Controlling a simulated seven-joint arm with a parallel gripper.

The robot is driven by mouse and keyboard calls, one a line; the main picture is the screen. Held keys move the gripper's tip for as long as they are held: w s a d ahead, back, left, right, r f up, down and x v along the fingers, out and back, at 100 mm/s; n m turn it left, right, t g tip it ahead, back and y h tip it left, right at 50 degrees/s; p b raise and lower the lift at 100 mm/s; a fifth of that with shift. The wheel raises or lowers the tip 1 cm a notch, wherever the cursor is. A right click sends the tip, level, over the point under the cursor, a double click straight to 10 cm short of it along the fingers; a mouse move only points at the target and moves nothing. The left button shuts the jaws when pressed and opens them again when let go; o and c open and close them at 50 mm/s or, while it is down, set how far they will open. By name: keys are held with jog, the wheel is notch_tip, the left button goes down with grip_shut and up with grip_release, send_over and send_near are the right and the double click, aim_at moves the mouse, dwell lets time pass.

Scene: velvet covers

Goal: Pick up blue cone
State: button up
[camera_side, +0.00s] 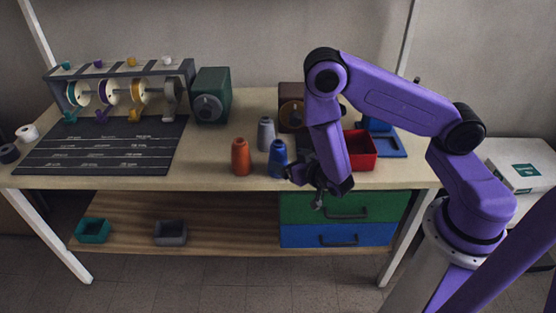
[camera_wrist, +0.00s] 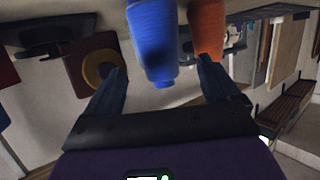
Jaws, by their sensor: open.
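The blue cone (camera_side: 277,160) stands upright near the front edge of the bench, just right of an orange cone (camera_side: 240,157). My gripper (camera_side: 306,183) is just right of the blue cone in the side view, at about bench-top height. In the wrist view, the blue cone (camera_wrist: 152,40) appears at the top, between and beyond the spread fingers of my gripper (camera_wrist: 162,66). The jaws are open with nothing held. I cannot tell whether the fingertips reach alongside the cone.
A grey cone (camera_side: 266,134) stands behind the blue one. The orange cone (camera_wrist: 207,28) is close beside it in the wrist view. A red bin (camera_side: 361,146), a brown box (camera_side: 291,96) and a green box (camera_side: 212,84) stand further off.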

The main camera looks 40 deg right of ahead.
aim_at(275, 153)
jog(key=shift+x, duration=4.3)
jog(key=shift+s+d, duration=0.1)
jog(key=c, duration=1.1)
